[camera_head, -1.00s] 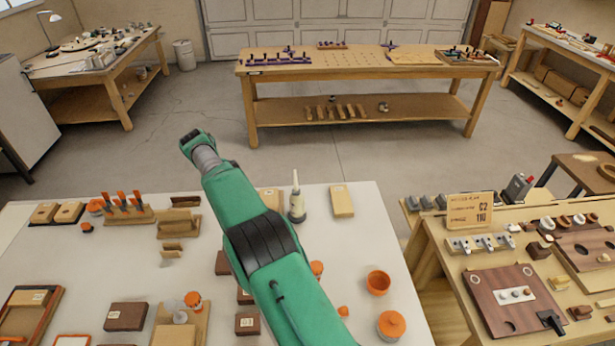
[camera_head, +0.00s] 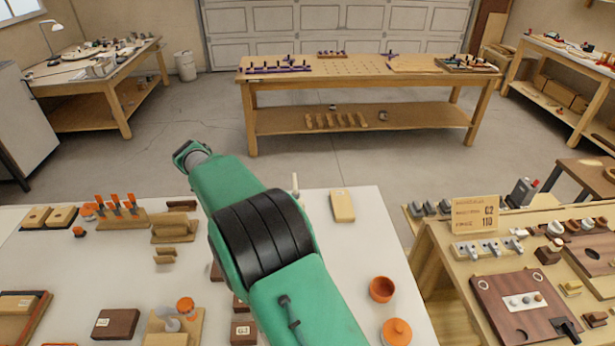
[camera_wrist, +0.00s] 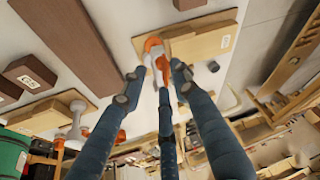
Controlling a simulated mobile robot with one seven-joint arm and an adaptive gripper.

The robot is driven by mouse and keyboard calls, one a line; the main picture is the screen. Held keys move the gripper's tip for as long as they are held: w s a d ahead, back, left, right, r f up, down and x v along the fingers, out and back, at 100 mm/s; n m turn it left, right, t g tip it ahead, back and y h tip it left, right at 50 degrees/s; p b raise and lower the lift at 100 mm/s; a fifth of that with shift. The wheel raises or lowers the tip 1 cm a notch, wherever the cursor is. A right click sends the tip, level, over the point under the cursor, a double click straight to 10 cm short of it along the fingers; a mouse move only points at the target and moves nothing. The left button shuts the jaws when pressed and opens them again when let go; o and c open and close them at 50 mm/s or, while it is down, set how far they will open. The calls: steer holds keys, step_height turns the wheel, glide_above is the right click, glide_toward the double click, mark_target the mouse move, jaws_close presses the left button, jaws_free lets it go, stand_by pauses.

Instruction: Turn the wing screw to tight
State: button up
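In the wrist view, an orange-and-white upright part (camera_wrist: 154,46) stands on a light wooden block (camera_wrist: 205,42). It may be the wing screw, but its wings are not clear. My gripper (camera_wrist: 157,78) has its fingers spread around and just short of this part. Gaps show between the fingertips and it, and I see nothing held. In the head view my green arm crosses the white table (camera_head: 60,270), and my gripper is hidden behind it. A wooden block there carries an orange knob (camera_head: 186,306) and a grey part (camera_head: 169,322); I cannot tell if these match.
Dark brown blocks (camera_head: 115,323) lie near my arm. An orange bowl (camera_head: 381,289) and an orange-lidded pot (camera_head: 396,332) stand to its right. An orange-handled rack (camera_head: 121,212) is at left. A side bench (camera_head: 430,260) borders the table at right.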

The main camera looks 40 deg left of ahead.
steer(key=n+y+b, duration=0.1)
steer(key=n, duration=0.2)
steer(key=shift+d, duration=0.1)
steer(key=n+y, duration=0.1)
steer(key=n, duration=0.1)
steer(key=shift+n, duration=0.4)
steer(key=shift+w+d+r+n+g+y+p, duration=0.15)
steer(key=shift+n+g+y+p, duration=0.35)
steer(key=shift+n, duration=1.05)
steer(key=shift+w+f+n+g+y+p, duration=0.1)
steer(key=shift+n+y+p, duration=0.2)
steer(key=shift+n+y, duration=0.85)
steer(key=a+p+v, duration=0.1)
steer(key=p+v, duration=0.1)
steer(key=v, duration=1.2)
steer(key=w+d+r, duration=0.4)
steer(key=w+d, duration=0.2)
steer(key=d, duration=0.3)
steer(key=w+d+r+m+h, duration=0.1)
steer(key=w+d+r, duration=0.4)
steer(key=d, duration=0.4)
steer(key=shift+w+r+t+b, duration=0.3)
steer(key=shift+w+b, duration=0.1)
steer(key=shift+d, duration=0.1)
